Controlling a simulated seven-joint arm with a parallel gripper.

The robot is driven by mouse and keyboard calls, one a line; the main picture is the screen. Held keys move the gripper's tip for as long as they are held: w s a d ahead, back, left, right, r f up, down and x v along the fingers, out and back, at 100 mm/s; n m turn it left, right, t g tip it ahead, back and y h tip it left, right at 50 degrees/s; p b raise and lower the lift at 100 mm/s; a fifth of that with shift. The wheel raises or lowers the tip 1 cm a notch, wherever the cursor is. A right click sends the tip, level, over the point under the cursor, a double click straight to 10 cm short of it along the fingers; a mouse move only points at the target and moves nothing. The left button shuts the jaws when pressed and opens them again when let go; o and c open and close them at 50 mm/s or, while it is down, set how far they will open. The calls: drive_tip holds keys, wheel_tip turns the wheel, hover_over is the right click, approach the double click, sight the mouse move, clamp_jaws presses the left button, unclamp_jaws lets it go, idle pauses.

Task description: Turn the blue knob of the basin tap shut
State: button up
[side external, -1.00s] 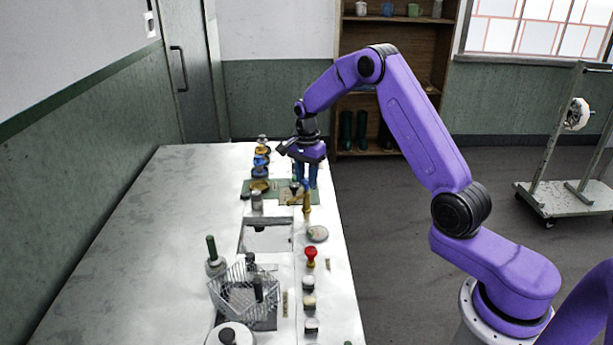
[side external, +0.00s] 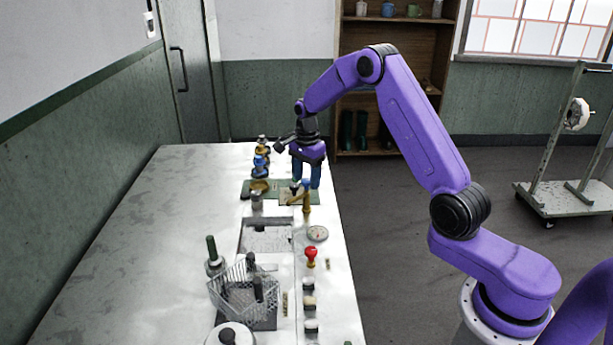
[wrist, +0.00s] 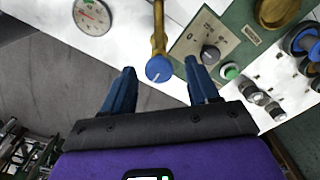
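The basin tap is brass (wrist: 158,32) with a round blue knob (wrist: 159,69) that has a white line on its face. In the wrist view the knob lies between my gripper's (wrist: 160,72) two blue fingertips, with a gap on each side. My gripper is open and points down.
A round dial (wrist: 92,16) lies beside the tap. The table's left side is clear.

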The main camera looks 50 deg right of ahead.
sight(306, 180)
wheel_tip(306, 180, up, 17)
drive_tip(key=shift+r, duration=0.2)
idle(0.7)
drive_tip(key=shift+s+a, duration=0.1)
